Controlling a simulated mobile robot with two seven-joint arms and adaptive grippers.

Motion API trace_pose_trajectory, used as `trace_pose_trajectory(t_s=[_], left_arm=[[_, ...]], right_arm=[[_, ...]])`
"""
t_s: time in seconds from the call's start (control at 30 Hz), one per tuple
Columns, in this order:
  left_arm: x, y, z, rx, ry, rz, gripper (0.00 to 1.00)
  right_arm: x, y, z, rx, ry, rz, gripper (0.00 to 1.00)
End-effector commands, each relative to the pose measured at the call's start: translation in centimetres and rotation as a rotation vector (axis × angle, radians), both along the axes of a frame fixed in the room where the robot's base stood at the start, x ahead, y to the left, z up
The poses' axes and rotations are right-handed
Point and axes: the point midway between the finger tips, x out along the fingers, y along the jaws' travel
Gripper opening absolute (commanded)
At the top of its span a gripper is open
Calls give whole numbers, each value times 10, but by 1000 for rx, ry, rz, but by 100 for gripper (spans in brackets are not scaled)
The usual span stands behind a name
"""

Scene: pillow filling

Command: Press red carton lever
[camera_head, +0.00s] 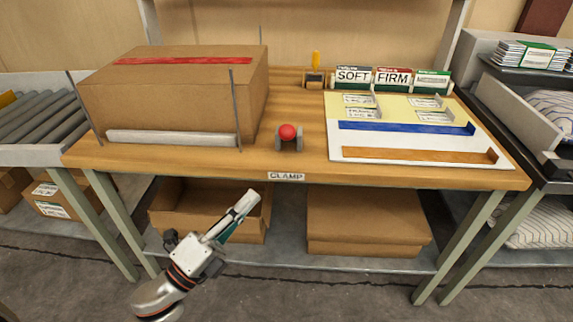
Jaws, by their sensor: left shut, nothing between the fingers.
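A red round knob (287,132) sits on a small grey bracket (290,145) near the table's front edge, just above the label reading CLAMP (286,177). A large brown carton (170,95) with red tape stands on the left of the table, a pale roller bar (172,138) along its front. My left gripper (247,201) is shut and empty. It appears in front of the table, below and left of the red knob, apart from it. My right gripper is not in view.
The wooden table (300,110) also carries a white board (420,160) with blue and brown strips, and SOFT (353,77) and FIRM (391,78) boxes. Cartons (365,225) sit on the lower shelf. The table between knob and yellow-handled tool is clear.

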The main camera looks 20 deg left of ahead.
Motion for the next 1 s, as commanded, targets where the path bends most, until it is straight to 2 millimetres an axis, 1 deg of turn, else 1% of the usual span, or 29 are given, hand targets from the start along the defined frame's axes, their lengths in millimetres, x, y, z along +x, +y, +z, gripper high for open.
trace_pose_trajectory(t_s=[0.03, 0.23, 0.43, 0.57, 0.67, 0.77, 1.0], left_arm=[[1, -1, -4, 23, -8, 0, 0], [1, -3, 1, 51, -30, -2, 0], [1, -3, 1, 49, -29, -2, 0], [7, -5, 4, 49, -30, -2, 0], [17, -10, 10, 49, -33, -3, 0], [32, -17, 18, 49, -35, -3, 0], [73, -35, 37, 47, -35, -2, 0]], right_arm=[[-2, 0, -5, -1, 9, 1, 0], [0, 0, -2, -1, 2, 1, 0], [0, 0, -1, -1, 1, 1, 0], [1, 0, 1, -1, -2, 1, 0], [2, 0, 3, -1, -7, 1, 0], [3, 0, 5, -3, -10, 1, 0], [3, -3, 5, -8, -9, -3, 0]])
